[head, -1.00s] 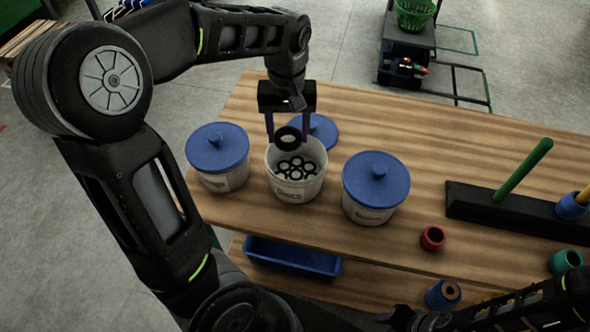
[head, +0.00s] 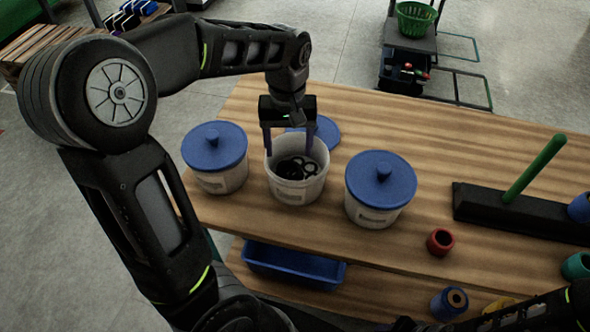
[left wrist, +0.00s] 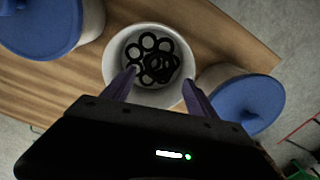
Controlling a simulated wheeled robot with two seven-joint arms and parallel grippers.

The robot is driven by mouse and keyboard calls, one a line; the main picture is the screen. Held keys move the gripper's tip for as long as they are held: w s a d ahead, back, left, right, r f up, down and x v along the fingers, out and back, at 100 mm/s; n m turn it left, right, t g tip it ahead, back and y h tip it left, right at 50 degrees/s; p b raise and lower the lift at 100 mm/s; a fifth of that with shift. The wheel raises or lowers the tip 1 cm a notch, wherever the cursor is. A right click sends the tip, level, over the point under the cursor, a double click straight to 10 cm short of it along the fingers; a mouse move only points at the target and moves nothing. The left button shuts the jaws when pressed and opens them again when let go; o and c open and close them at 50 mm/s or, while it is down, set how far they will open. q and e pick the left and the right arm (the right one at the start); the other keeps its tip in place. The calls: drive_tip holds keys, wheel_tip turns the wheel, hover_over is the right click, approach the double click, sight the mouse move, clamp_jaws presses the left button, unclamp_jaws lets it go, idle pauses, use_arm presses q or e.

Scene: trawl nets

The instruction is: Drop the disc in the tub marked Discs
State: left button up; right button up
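The open white tub (head: 297,190) stands in the middle of three tubs on the wooden table. Several black rings lie in it, and one thicker black disc (head: 289,169) lies among them; the disc also shows in the left wrist view (left wrist: 160,68). The tub's label is too small to read. My left gripper (head: 296,150) is over the tub, pointing down, its fingers apart at the rim with nothing between them. In the left wrist view my left gripper (left wrist: 158,85) is open above the tub (left wrist: 112,62). My right gripper does not show clearly.
Blue-lidded tubs stand left (head: 215,152) and right (head: 380,185) of the open tub. A loose blue lid (head: 324,131) lies behind it. A red ring (head: 440,242) and a black base with a green peg (head: 534,168) are at the right.

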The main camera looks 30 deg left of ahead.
use_arm(q)
drive_tip(key=shift+o, duration=1.2)
wheel_tip(320, 180, up, 8)
drive_tip(key=shift+f, duration=0.1)
